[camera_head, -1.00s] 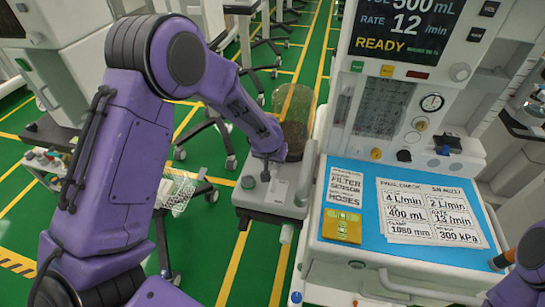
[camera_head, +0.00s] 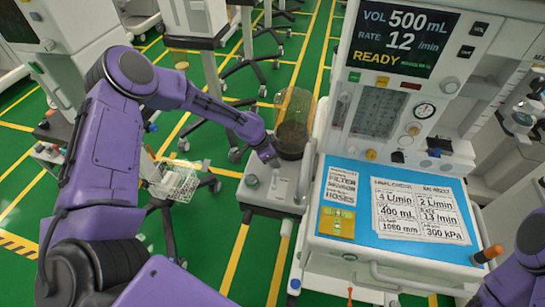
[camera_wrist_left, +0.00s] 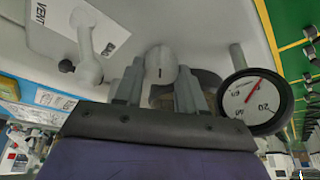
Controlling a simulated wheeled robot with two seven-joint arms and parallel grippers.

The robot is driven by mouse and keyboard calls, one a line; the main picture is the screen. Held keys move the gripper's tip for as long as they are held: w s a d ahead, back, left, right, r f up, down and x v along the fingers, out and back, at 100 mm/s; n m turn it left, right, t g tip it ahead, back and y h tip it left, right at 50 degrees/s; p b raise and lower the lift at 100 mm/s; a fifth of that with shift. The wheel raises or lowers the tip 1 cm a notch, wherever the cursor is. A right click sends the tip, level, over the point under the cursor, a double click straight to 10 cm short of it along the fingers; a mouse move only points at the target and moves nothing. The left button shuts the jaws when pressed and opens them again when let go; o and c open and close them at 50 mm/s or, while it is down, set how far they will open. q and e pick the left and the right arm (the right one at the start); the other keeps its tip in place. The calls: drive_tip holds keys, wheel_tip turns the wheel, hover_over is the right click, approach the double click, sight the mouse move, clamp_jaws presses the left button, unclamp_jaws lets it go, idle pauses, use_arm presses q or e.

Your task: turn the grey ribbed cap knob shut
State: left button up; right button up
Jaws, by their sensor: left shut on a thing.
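The grey ribbed cap knob (camera_wrist_left: 161,64) shows in the left wrist view as a pale rounded cap with a dark mark on its face. My left gripper (camera_wrist_left: 160,88) has one finger on either side of it and is shut on it. In the head view my left gripper (camera_head: 271,158) reaches down to the grey side unit beside the glass canister, and my own arm hides the knob there. The ribs are too small to make out. My right arm shows only at the lower right edge, and its gripper is out of view.
In the left wrist view a round gauge (camera_wrist_left: 252,98) stands right of the fingers and a white lever (camera_wrist_left: 87,50) with a dark ball stands left. In the head view the clear canister (camera_head: 293,122) is close beside my left gripper. A wire basket (camera_head: 175,183) stands left.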

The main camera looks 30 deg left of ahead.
use_arm(q)
drive_tip(key=shift+w+f+m+g+h+b, duration=0.1)
drive_tip(key=shift+m+g+h+b, duration=0.1)
drive_tip(key=shift+m+b, duration=0.4)
drive_tip(key=shift+m+g+h+b, duration=0.15)
drive_tip(key=shift+m+g+h, duration=0.05)
drive_tip(key=shift+m, duration=0.7)
drive_tip(key=o, duration=1)
drive_tip(key=shift+o, duration=0.2)
drive_tip(key=shift+w, duration=0.1)
drive_tip(key=b+v, duration=0.1)
drive_tip(key=v, duration=0.9)
drive_tip(key=shift+r, duration=0.25)
drive_tip(key=shift+a, duration=0.15)
